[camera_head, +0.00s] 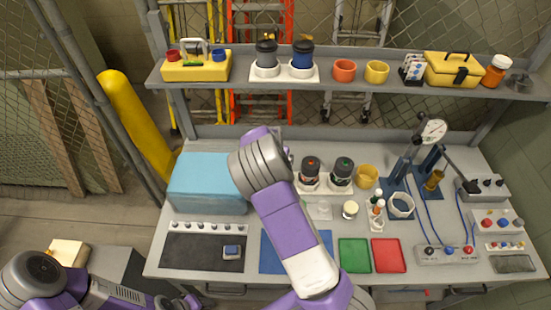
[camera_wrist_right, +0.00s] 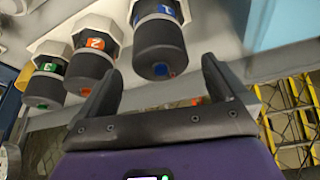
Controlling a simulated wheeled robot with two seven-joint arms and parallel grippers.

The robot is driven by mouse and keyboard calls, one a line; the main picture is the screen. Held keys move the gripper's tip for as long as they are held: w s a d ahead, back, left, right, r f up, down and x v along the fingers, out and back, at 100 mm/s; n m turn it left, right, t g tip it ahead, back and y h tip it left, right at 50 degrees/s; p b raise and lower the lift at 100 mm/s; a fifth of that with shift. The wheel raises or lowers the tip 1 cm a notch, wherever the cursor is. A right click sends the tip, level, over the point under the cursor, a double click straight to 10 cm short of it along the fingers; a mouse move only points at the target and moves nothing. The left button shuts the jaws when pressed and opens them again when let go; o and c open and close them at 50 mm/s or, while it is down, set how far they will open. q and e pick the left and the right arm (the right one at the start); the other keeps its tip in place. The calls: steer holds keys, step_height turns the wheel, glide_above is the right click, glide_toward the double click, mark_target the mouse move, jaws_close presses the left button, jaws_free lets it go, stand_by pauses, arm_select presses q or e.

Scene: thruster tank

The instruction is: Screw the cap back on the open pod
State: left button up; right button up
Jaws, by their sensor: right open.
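Three dark grey pods stand in white holders in the right wrist view: pod 1 (camera_wrist_right: 160,46) with a blue label, pod 2 (camera_wrist_right: 90,68) with an orange label, pod 3 (camera_wrist_right: 45,86) with a green label. My right gripper (camera_wrist_right: 161,68) is open and empty, with pod 1 between and beyond its fingertips. I see no clear contact. In the head view, pod 2 (camera_head: 310,170) and pod 3 (camera_head: 342,171) show; my right arm hides pod 1 and the gripper. Which pod is open, and where its loose cap lies, I cannot tell. My left gripper is out of view.
A light-blue box (camera_head: 208,183) stands left of my right arm. A cream-topped jar (camera_head: 350,209), a yellow cup (camera_head: 366,176), a white ring (camera_head: 400,205) and a gauge stand (camera_head: 432,132) are to the right. Green (camera_head: 354,255) and red (camera_head: 388,255) trays lie in front. A loaded shelf (camera_head: 350,88) overhangs behind.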

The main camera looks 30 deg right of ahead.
steer(key=shift+x, duration=2.7)
steer(key=shift+s, duration=0.1)
